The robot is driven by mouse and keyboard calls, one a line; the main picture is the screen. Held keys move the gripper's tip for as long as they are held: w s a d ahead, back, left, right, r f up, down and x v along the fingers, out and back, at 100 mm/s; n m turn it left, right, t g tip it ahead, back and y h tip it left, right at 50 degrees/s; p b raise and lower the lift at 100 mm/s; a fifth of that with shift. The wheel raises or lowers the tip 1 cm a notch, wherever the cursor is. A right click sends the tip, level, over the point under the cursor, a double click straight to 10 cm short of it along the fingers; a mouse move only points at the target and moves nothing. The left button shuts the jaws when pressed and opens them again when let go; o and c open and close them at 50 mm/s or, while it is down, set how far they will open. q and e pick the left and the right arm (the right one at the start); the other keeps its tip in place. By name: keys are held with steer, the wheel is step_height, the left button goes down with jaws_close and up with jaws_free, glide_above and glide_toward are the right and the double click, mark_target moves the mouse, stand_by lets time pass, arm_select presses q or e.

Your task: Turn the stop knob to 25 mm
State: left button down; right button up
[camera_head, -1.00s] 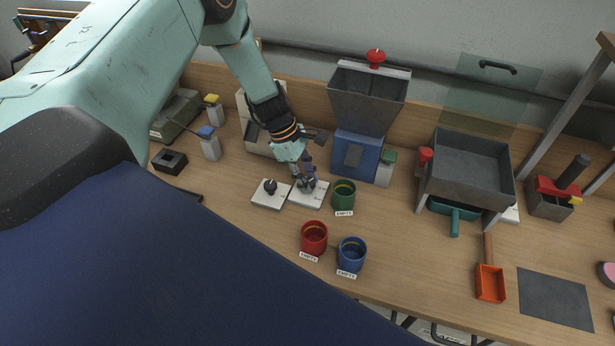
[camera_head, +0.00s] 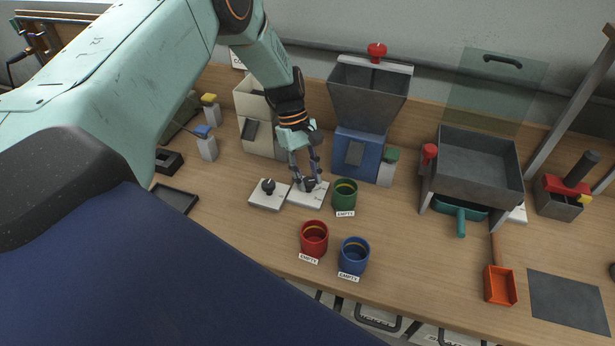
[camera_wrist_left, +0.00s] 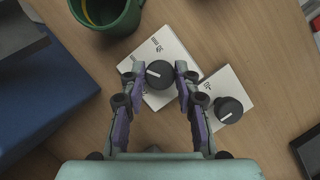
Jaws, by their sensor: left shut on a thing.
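Two white plates lie side by side on the table, each with a round black knob. My left gripper (camera_head: 309,181) points down at the right plate (camera_head: 304,198). It is shut on that plate's black knob (camera_wrist_left: 159,74), with one fingertip on each side in the left wrist view. The white pointer line on this knob runs toward the upper left there. The other black knob (camera_head: 268,186) stands free on the left plate (camera_head: 264,203); it also shows in the left wrist view (camera_wrist_left: 228,110). My right gripper is not in view.
A green cup (camera_head: 344,195) stands close to the right of the held knob. A red cup (camera_head: 314,238) and a blue cup (camera_head: 353,256) stand nearer the front. A blue-based hopper (camera_head: 366,90) stands behind. Bare table lies left of the red cup.

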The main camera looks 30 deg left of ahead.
arm_select(q)
steer(key=shift+w+a+r, duration=0.1)
steer(key=shift+w, duration=0.05)
steer(key=c, duration=1.4)
jaws_free()
steer(key=o, duration=0.4)
steer(key=v, duration=1.2)
